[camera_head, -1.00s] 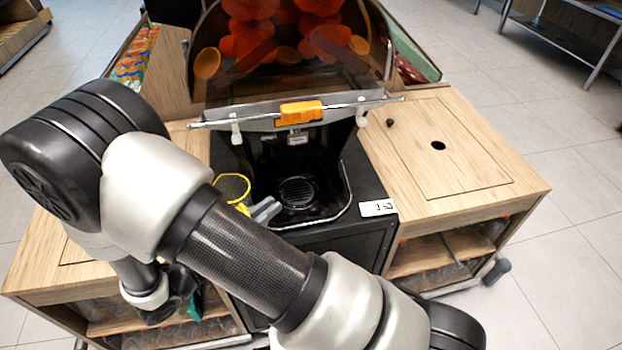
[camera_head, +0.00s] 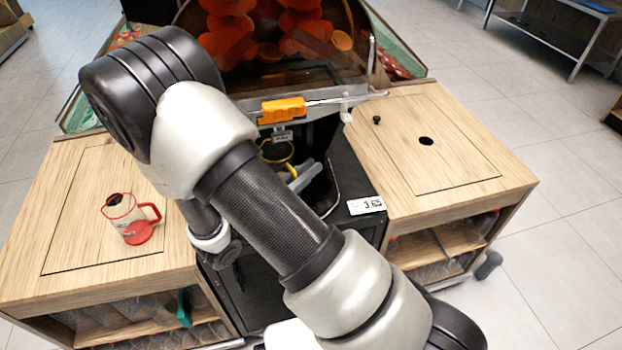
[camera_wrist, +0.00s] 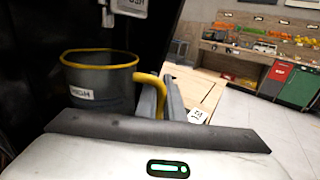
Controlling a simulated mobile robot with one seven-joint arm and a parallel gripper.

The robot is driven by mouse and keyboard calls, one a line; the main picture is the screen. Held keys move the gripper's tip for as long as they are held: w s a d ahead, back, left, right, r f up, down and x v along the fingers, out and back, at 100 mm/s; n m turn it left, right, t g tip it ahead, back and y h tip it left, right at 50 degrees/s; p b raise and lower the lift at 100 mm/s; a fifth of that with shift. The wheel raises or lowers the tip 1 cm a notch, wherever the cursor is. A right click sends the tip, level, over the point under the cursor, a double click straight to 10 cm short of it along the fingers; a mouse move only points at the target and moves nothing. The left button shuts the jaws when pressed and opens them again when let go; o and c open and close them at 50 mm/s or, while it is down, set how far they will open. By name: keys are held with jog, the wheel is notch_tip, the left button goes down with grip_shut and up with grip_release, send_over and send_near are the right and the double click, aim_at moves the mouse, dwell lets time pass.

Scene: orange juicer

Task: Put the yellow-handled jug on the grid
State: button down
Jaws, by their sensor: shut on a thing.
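The yellow-handled jug (camera_head: 277,151) is a dark, see-through cup with a yellow rim, in the black bay of the juicer below the orange tap. My gripper (camera_head: 300,178) is shut on its yellow handle. In the wrist view the jug (camera_wrist: 100,90) looks upright, with a label on its side. Its handle (camera_wrist: 150,85) is between the fingers of my gripper (camera_wrist: 162,98). The grid is hidden behind my arm and the jug in the head view. I cannot tell whether the jug touches anything below.
A red-handled jug (camera_head: 122,213) stands on the left wooden counter (camera_head: 75,250). The right counter (camera_head: 425,170) is mostly clear. A price tag (camera_head: 366,205) sits on the front edge of the black bay. The orange tap (camera_head: 284,110) hangs above the jug.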

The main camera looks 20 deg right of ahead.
jog(key=shift+w+d+f+b, duration=0.1)
jog(key=shift+d+f+b, duration=0.1)
jog(key=shift+f, duration=0.35)
jog(key=shift+w+d+f+b, duration=0.15)
jog(key=shift+d+f+b, duration=0.05)
jog(key=shift+f, duration=0.4)
jog(key=shift+w+d+f+b, duration=0.1)
jog(key=shift+d+f+b, duration=0.1)
jog(key=shift+f, duration=0.35)
jog(key=shift+f, duration=0.1)
jog(key=shift+f, duration=0.15)
jog(key=c, duration=1.9)
grip_release()
jog(key=shift+o, duration=0.2)
